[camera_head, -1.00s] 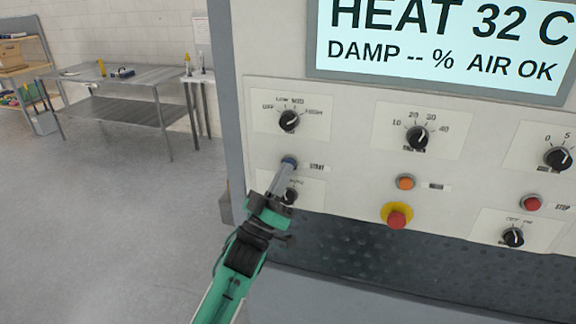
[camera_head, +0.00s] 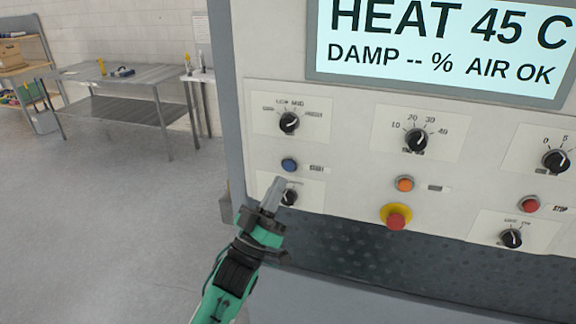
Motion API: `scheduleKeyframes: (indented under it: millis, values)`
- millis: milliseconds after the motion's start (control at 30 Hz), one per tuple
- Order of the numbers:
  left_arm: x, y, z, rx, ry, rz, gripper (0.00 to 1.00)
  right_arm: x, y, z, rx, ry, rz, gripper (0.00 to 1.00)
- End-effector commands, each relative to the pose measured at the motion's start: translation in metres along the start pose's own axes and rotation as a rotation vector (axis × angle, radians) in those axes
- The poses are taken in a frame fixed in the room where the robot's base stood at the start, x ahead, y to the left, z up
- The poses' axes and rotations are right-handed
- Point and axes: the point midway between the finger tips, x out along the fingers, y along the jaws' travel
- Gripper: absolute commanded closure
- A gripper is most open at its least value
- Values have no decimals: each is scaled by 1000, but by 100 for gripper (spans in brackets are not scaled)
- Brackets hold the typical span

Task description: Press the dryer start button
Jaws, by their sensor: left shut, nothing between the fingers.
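The blue start button (camera_head: 289,165) is on the left part of the dryer's white front panel, with a START label to its right. My left gripper (camera_head: 281,182) is shut and empty. Its tip is just below and left of the button, apart from it in the picture, and the whole button face shows. The gripper partly covers the plate of a lower black knob (camera_head: 290,197). The dryer's display (camera_head: 440,45) reads HEAT 45 C, DAMP -- %, AIR OK. My right gripper is not in view.
Several black knobs, such as the top left one (camera_head: 289,122), stick out of the panel. An orange button (camera_head: 404,184), a red and yellow emergency button (camera_head: 397,217) and a red stop button (camera_head: 529,204) are to the right. A metal table (camera_head: 130,108) stands far left. The floor between is clear.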

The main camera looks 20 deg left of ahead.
Motion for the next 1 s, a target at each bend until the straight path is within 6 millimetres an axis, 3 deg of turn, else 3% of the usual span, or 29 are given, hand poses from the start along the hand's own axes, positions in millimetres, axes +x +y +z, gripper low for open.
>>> scheduleKeyframes:
  millis: [233, 833, 933, 1000]
  values:
    - [-14, 10, -10, 0, -1, 0, 100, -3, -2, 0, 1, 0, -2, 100]
    - [-14, 10, -10, 0, 0, 0, 100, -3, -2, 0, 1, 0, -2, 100]
    - [-17, 7, -4, 2, -14, -9, 100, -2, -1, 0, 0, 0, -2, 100]
    - [-24, -2, 13, 8, -49, -33, 100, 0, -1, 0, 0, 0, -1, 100]
